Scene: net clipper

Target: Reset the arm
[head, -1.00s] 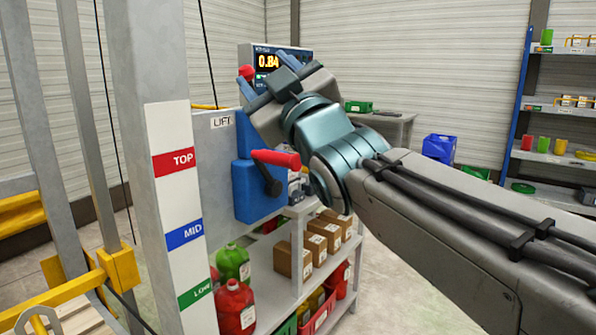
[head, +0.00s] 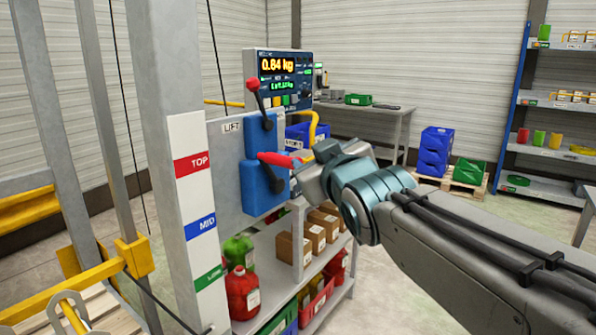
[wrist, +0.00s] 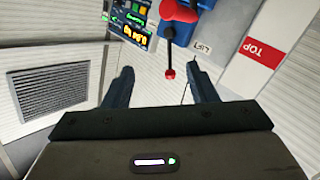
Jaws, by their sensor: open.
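My arm reaches in from the right in the head view. Its end, my gripper (head: 312,184), is beside the blue lift control box (head: 262,168); its fingers are hard to make out there. In the wrist view my gripper (wrist: 163,82) is open, with two dark fingers apart and nothing held. The box has a lever with a red knob (head: 253,84) pointing up and another with a red handle (head: 279,160). The wrist view is upside down; the red knob (wrist: 169,73) shows between the fingers, seemingly beyond them.
A scale display (head: 284,78) reading 0.84 kg stands behind the lift box. A grey post (head: 178,145) carries TOP, MID and LOW labels. A shelf below holds red and green jugs (head: 242,292) and boxes (head: 285,253). The floor at right (head: 385,290) looks clear.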

